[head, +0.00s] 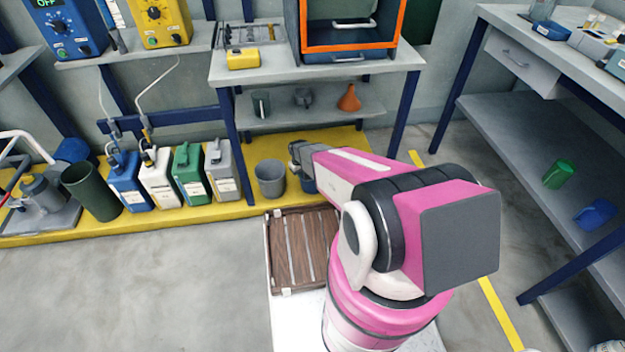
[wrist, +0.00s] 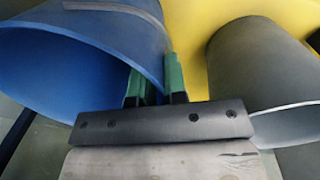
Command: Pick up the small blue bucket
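The small blue bucket (wrist: 75,60) fills the left of the wrist view, its open mouth facing the camera. In the head view only a bit of the blue bucket (head: 308,185) shows, below my gripper (head: 296,150) and mostly behind my arm. In the wrist view my gripper (wrist: 157,85) has its green fingers close together at the bucket's right rim, one on the inner side and one on the outer side. The fingers look shut on the bucket wall. The fingertips are partly hidden.
A grey bucket (head: 270,178) stands just left of the blue one, on the yellow base (head: 235,210). Several jugs and a dark green bin (head: 92,192) stand further left. A shelf (head: 315,116) and bench are above. A wooden slatted crate (head: 300,250) is in front.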

